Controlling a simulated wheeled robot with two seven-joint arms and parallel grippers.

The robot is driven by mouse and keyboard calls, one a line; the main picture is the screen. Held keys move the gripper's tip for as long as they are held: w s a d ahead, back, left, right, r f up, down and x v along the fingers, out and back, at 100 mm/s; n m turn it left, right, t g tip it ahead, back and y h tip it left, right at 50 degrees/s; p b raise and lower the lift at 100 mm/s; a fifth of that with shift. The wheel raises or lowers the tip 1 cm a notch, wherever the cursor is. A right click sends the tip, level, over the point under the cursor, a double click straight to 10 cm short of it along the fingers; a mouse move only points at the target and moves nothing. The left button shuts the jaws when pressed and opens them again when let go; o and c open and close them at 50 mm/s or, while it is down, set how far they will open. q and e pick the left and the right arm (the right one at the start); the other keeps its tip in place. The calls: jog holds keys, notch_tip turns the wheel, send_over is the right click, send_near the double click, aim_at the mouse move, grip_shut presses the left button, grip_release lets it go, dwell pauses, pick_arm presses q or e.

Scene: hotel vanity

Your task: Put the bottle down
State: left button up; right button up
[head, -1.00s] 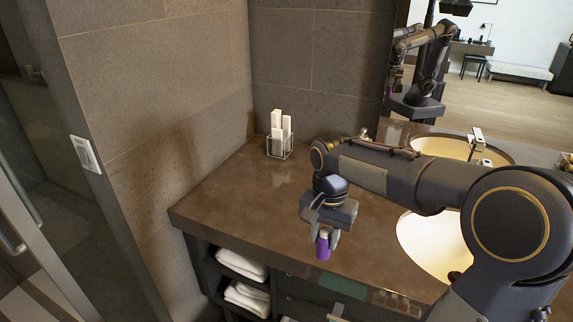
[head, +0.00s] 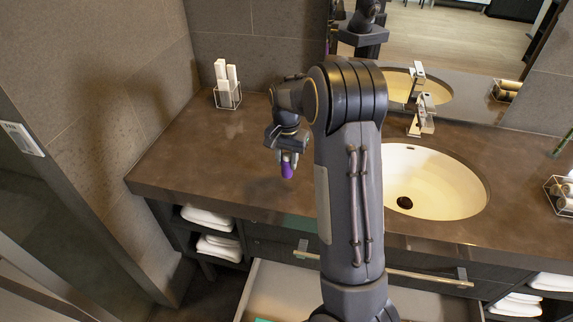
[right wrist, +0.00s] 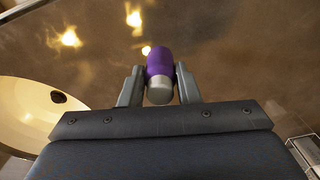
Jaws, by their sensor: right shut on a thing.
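A small purple bottle with a silver-grey cap (head: 287,171) is held in my right gripper (head: 287,156) in the head view. The bottle hangs below the gripper, over the brown vanity counter (head: 190,160), left of the sink. In the right wrist view the purple bottle (right wrist: 159,66) sits between the two fingers of the right gripper (right wrist: 159,88), its cap toward the palm. Whether its bottom touches the counter I cannot tell. My left gripper is not in view.
The white sink (head: 440,185) with a faucet (head: 420,110) is to the right. A wire holder with white items (head: 228,90) stands at the back left. A basket of rolled items (head: 562,192) is at the right edge. An open drawer (head: 280,285) is below. The left counter is clear.

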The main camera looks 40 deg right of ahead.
aim_at(287, 168)
jog(key=shift+w+d+f, duration=0.1)
jog(key=shift+f, duration=0.85)
jog(key=shift+w+d+f, duration=0.1)
jog(key=shift+f, duration=0.85)
jog(key=shift+f, duration=0.1)
jog(key=o, duration=1)
jog(key=shift+c, duration=0.2)
